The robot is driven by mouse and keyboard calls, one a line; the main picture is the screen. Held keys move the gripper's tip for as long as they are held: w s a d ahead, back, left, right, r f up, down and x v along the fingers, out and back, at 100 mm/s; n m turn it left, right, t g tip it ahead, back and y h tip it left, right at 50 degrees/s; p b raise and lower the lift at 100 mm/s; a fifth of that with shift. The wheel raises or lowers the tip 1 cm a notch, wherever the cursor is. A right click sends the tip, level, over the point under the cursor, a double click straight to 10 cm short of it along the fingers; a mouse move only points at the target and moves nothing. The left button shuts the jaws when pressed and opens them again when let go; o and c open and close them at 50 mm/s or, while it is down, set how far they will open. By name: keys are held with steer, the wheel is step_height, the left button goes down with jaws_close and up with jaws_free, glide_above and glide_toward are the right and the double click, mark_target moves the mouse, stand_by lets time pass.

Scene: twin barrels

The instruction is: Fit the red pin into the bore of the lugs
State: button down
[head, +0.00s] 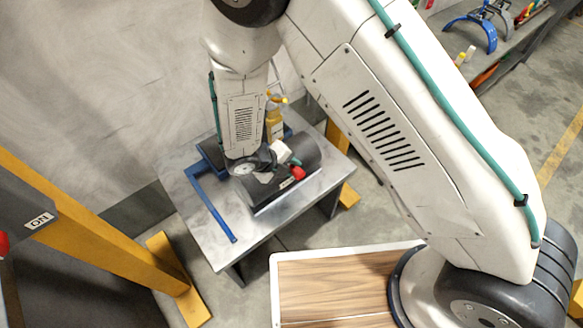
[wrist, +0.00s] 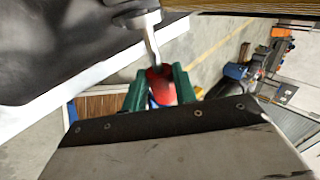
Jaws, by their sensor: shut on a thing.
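My gripper (head: 294,163) has green fingers and is shut on the red pin (head: 298,173), over the right part of the dark twin-barrel body (head: 262,193) on the metal table. In the wrist view the red pin (wrist: 161,88) sits between the two green fingers (wrist: 160,92). A grey metal piece with a rounded end (wrist: 137,18) reaches down to the pin's near end. I cannot tell whether it is a lug or part of the pin, or whether they touch. The bore does not show clearly in either view.
The metal table (head: 200,225) has a blue L-shaped bar (head: 211,207) on its left side. A yellow bottle (head: 274,124) stands behind the barrels. A yellow frame post (head: 95,230) rises at the left. The table's front left is clear.

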steer(key=shift+w+a, duration=0.45)
steer(key=shift+w, duration=0.15)
steer(key=shift+w+a, duration=0.4)
steer(key=shift+w, duration=0.2)
steer(key=shift+w+a, duration=0.15)
steer(key=shift+w, duration=0.1)
steer(key=shift+w+a, duration=0.2)
steer(key=shift+w, duration=0.05)
steer(key=shift+w+a+r, duration=0.15)
steer(key=shift+w+a, duration=0.15)
steer(key=shift+w, duration=0.1)
steer(key=shift+s+d, duration=0.1)
steer(key=shift+s+d, duration=0.8)
steer(key=shift+s, duration=0.15)
steer(key=shift+s+d, duration=0.5)
steer(key=shift+s, duration=0.25)
steer(key=shift+s+d, duration=0.45)
steer(key=shift+s, duration=0.3)
steer(key=shift+a, duration=0.1)
